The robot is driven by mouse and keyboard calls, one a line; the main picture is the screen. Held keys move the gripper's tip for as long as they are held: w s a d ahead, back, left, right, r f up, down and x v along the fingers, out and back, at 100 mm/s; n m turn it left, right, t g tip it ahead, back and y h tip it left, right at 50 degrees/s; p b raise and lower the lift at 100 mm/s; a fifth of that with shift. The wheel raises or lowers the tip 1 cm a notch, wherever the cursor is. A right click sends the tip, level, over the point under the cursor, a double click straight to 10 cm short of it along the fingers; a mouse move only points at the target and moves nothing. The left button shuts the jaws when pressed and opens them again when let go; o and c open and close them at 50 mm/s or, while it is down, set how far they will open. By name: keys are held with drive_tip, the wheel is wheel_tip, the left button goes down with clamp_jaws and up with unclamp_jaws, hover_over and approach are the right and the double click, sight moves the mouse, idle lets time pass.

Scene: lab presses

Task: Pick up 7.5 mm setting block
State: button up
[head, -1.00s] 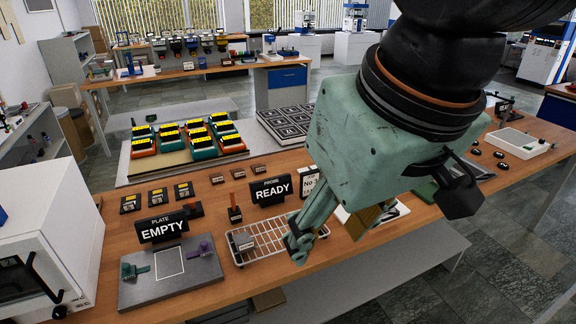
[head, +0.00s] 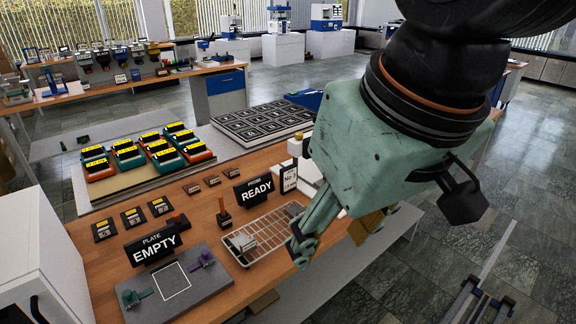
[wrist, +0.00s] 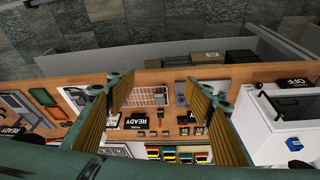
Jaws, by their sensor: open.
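My gripper (head: 303,246) hangs open and empty above the front edge of the wooden bench (head: 285,288). In the wrist view its two ribbed fingers (wrist: 160,100) stand wide apart, with the bench far below. Three small brown blocks (head: 211,181) lie in a row behind the READY sign. Three dark plates with yellow labels (head: 132,217) lie to their left. A grey block with a small label (head: 243,243) sits at the left end of the wire rack (head: 268,232). The sizes are too small to read, so I cannot tell which is the 7.5 mm setting block.
An EMPTY sign (head: 153,245) stands behind a grey plate (head: 192,292) with green and purple clamps. The READY sign (head: 253,190) stands behind the rack. A white oven-like box (head: 45,255) stands at left. Orange and green cases (head: 130,157) fill a board behind.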

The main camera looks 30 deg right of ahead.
drive_tip(key=shift+s+a, duration=0.1)
drive_tip(key=shift+a, duration=0.05)
idle(0.5)
drive_tip(key=w+a+f+m+g+y, duration=0.1)
drive_tip(key=w+f+m+y, duration=0.3)
drive_tip(key=w, duration=0.5)
drive_tip(key=w+f+m+g+y, duration=0.1)
drive_tip(key=w+m+y, duration=0.1)
drive_tip(key=w+m, duration=0.45)
drive_tip(key=w+d+f+m+t+y, duration=0.1)
drive_tip(key=w+d+f+m, duration=0.2)
drive_tip(key=w+d, duration=0.35)
drive_tip(key=w+d+f+m+t+y, duration=0.15)
drive_tip(key=w+d+m, duration=0.25)
drive_tip(key=w, duration=0.5)
drive_tip(key=w+d+f+m+t, duration=0.3)
drive_tip(key=w+d+f+m, duration=0.15)
drive_tip(key=d, duration=0.55)
drive_tip(key=w+d+f+m+t, duration=0.25)
drive_tip(key=d+f, duration=0.35)
drive_tip(key=d, duration=0.3)
drive_tip(key=d+f+m+t+h, duration=0.1)
drive_tip(key=d+f+m, duration=0.3)
drive_tip(key=d, duration=0.6)
drive_tip(key=s+d+f+m+t+h+p, duration=0.1)
drive_tip(key=d+f+m+h, duration=0.3)
drive_tip(key=d+f, duration=0.5)
drive_tip(key=shift+d+m+t, duration=0.35)
drive_tip(key=shift+d+t, duration=0.15)
drive_tip(key=shift+d, duration=0.65)
